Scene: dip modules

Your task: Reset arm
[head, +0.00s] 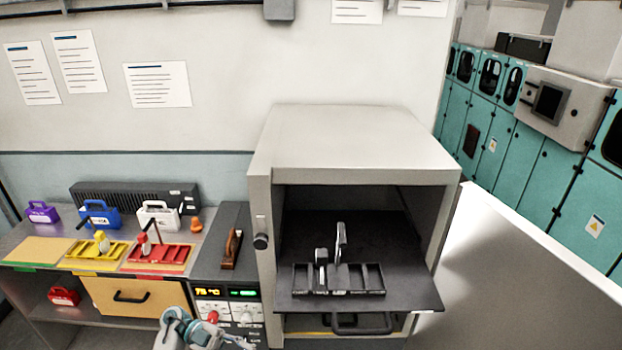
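Part of my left arm's end (190,330), grey with light teal parts, shows at the bottom edge in the head view, in front of the control panel. Its fingers are not clear enough to tell open from shut, and nothing is visibly held. My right gripper is out of view. A grey oven-like cabinet (350,145) stands right of centre with its front open. A black rack (338,281) with several slots sits on its lowered dark door or shelf (410,285). Light grey upright pieces (341,240) stand in the rack.
A bench on the left holds a yellow tray (95,252), a red tray (158,257), and purple (42,212), blue (98,215) and white (158,215) handled cases. The control panel (228,306) has lit displays. A pale surface (520,270) at right is clear.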

